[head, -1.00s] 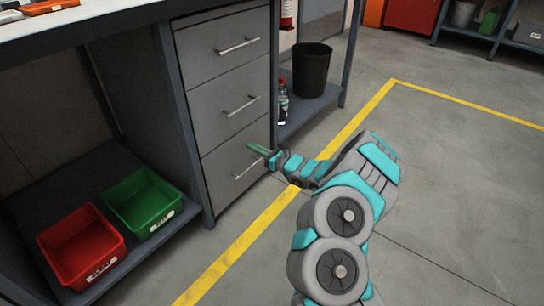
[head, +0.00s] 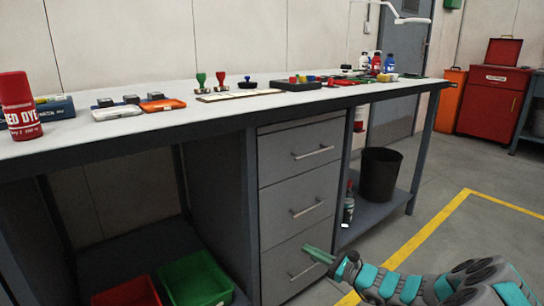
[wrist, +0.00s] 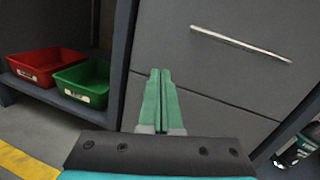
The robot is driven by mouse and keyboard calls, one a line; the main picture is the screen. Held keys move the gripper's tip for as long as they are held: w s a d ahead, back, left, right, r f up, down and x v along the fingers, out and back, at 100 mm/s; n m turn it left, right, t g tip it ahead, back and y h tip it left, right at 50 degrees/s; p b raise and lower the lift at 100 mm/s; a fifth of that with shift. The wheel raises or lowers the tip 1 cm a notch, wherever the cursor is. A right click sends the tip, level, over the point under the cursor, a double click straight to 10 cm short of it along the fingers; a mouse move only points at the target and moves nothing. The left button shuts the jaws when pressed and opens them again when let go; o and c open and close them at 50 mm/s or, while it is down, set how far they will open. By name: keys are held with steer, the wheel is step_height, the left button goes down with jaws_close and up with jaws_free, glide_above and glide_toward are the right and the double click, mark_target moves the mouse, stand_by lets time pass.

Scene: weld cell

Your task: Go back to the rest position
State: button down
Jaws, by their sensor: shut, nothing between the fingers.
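My gripper (head: 308,250) is low in front of the bottom drawer (head: 300,262) of the grey drawer unit, near that drawer's handle. Its two green fingers are together with nothing between them. In the wrist view my gripper (wrist: 160,75) points at the drawer fronts, and one drawer handle (wrist: 240,44) shows to its upper right. All three drawers look shut. I cannot tell whether the fingertips touch the drawer front.
A red bin (head: 128,291) and a green bin (head: 195,280) sit on the low shelf at left. A black bucket (head: 380,174) and a bottle (head: 348,205) stand on the right shelf. Stamps and bottles stand on the workbench (head: 215,117). Floor at right is open.

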steer(key=s+a+r+n+g+y+p, duration=0.2)
steer(key=s+a+r+n+g+y, duration=0.1)
steer(key=s+a+r+n+g, duration=0.8)
steer(key=s+a+r+n+g+h+p, duration=0.1)
steer(key=s+a+r+n+h, duration=0.2)
steer(key=s, duration=0.4)
steer(key=s+a+r+n+g+h, duration=0.1)
steer(key=s+a+r+n+g, duration=0.15)
steer(key=s+a, duration=0.4)
steer(key=s+d+f+n+h+p, duration=0.1)
steer(key=s+d+n+h, duration=0.25)
steer(key=s, duration=0.35)
steer(key=s+d+n+h+p, duration=0.25)
steer(key=s+d, duration=0.25)
steer(key=s, duration=0.3)
steer(key=s+d+n+h, duration=0.1)
steer(key=s+d+h, duration=0.6)
steer(key=d, duration=0.6)
steer(key=shift+s+r+n+t+p, duration=0.25)
steer(key=shift+s+n+t+p, duration=0.1)
steer(key=shift+s+t+p, duration=0.15)
